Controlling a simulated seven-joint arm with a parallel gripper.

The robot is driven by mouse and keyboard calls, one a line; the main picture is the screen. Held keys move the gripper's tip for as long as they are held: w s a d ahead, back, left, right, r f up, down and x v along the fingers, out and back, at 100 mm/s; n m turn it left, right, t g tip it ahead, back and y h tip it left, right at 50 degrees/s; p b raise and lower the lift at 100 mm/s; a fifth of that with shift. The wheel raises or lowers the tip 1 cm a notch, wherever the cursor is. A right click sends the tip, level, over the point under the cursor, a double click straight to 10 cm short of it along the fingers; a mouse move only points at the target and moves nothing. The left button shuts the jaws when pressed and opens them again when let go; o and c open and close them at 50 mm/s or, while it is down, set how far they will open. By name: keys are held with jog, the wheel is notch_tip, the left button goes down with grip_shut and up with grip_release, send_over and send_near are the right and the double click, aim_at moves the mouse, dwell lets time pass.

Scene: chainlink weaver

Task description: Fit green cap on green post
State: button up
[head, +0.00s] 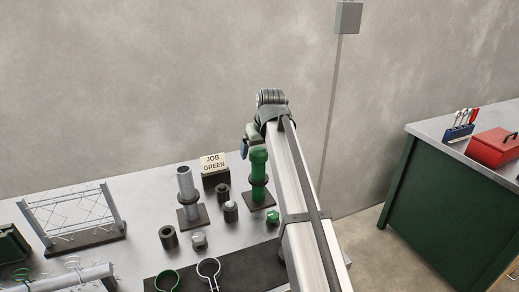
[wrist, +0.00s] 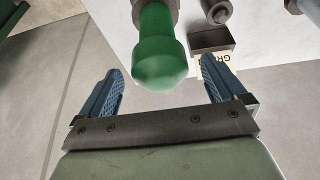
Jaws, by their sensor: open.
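The green post (head: 258,192) stands upright on a dark square base, with a dark collar partway up. A domed, wider green cap (wrist: 160,62) sits on the post's end in the wrist view; its top also shows in the head view (head: 259,156). My gripper (wrist: 160,68) is open, its blue fingers on either side of the cap with gaps and no visible contact. In the head view, my gripper (head: 246,147) is beside the post top, partly hidden by my arm. A smaller green piece (head: 273,217) lies on the bench near the post base.
A grey post (head: 186,186) stands left of the green one. A JOB GREEN sign (head: 214,165) is behind. Dark and grey cylindrical pieces (head: 199,240) stand in front, near a dark mat (head: 180,272) with ring clamps. A wire mesh frame (head: 75,215) is at left.

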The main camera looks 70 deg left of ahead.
jog(key=v, duration=1.4)
jog(key=shift+f, duration=0.15)
